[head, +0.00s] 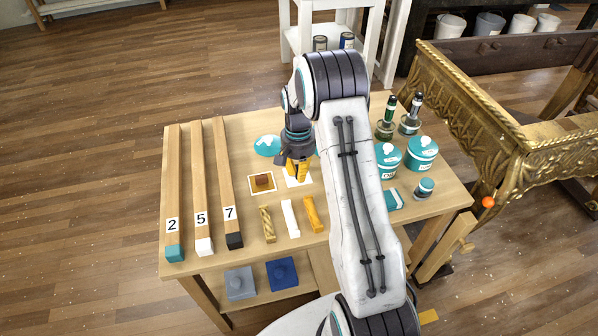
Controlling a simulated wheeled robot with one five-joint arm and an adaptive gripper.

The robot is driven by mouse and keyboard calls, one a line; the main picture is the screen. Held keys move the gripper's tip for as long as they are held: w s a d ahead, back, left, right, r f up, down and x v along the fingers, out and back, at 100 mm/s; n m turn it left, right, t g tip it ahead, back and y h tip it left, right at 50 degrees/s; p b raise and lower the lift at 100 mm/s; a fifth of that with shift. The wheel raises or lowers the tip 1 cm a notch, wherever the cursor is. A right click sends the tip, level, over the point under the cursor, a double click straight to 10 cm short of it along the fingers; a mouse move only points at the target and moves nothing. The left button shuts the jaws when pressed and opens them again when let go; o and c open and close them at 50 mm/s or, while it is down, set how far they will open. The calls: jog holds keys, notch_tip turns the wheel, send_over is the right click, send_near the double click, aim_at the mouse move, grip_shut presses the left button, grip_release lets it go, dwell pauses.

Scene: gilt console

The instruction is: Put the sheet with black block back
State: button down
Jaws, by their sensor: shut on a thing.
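My gripper (297,169) points down over the table, its orange-yellow fingers shut at a white sheet (304,181). The fingers cover the middle of this sheet, so the block on it is hidden and I cannot see its colour. I cannot tell whether the sheet is lifted or touches the table.
Three long bars (200,195) numbered 2, 5 and 7 lie left on the wooden table (250,124). Carved pieces (290,217) lie in front of the sheets. Teal tins (421,156) and bottles (387,118) stand right. A gilt console (470,125) stands beyond the right edge.

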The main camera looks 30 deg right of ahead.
jog(key=c, duration=1.3)
grip_release()
jog(key=shift+c, duration=0.2)
jog(key=s+a+r+n+p, duration=0.1)
jog(key=s+a+r, duration=0.1)
jog(key=r, duration=0.7)
jog(key=s+a+r+n+p, duration=0.1)
jog(key=s+r, duration=0.1)
jog(key=r, duration=0.7)
jog(key=s+a+r+n+t, duration=0.1)
jog(key=s+a+n, duration=0.2)
jog(key=s, duration=0.8)
jog(key=s+a+r+n+t, duration=0.2)
jog(key=s+a+n, duration=0.1)
jog(key=s, duration=0.8)
jog(key=shift+s+a, duration=0.2)
jog(key=shift+a, duration=0.4)
jog(key=shift+r, duration=0.15)
